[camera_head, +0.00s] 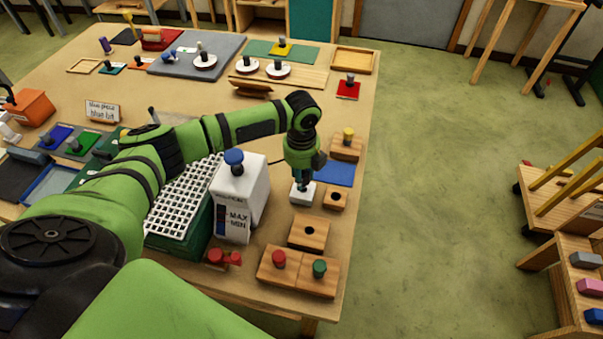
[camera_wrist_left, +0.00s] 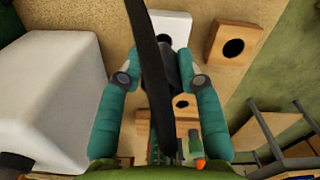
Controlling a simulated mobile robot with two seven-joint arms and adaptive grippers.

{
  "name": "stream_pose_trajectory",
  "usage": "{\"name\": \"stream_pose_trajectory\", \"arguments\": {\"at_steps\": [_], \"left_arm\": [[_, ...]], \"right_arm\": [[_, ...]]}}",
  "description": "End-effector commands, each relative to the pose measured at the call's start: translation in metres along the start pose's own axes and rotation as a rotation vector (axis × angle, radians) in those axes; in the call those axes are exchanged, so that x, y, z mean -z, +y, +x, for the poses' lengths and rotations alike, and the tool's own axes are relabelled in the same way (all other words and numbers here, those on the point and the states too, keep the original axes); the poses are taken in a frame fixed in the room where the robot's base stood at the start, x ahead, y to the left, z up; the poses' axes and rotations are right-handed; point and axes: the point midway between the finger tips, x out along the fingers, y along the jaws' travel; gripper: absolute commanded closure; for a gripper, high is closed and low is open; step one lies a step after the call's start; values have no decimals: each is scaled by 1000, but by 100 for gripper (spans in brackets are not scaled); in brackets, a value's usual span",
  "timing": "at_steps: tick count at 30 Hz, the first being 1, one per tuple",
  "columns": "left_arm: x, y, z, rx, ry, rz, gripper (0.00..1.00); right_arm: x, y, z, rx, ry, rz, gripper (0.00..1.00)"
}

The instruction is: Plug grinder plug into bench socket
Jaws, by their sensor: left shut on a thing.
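My left gripper (camera_head: 302,184) points down at a small white block (camera_head: 303,195), seemingly the bench socket, near the table's right side. In the left wrist view this white block (camera_wrist_left: 176,24) has a dark round opening, partly covered by a black strip. My left gripper (camera_wrist_left: 178,82) is shut on a dark grey piece (camera_wrist_left: 176,64), seemingly the grinder plug, between its teal fingers. The piece is close to the block; I cannot tell whether they touch. In the head view the gripper hides the held piece. My right gripper is not in view.
A white tank marked MAX and MIN (camera_head: 236,195) with a blue knob stands left of the gripper, beside a white grid (camera_head: 183,195). Wooden blocks with holes stand right (camera_head: 335,199) and in front (camera_head: 309,232). A blue mat (camera_head: 335,173) lies behind right.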

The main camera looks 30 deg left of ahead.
Motion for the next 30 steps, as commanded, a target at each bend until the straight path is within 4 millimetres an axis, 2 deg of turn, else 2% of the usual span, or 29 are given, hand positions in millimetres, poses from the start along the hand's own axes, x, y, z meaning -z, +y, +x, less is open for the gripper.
{"name": "stream_pose_trajectory", "arguments": {"at_steps": [30], "left_arm": [[0, 0, 22, 1, 0, 0, 96]], "right_arm": [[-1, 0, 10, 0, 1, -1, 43]]}}
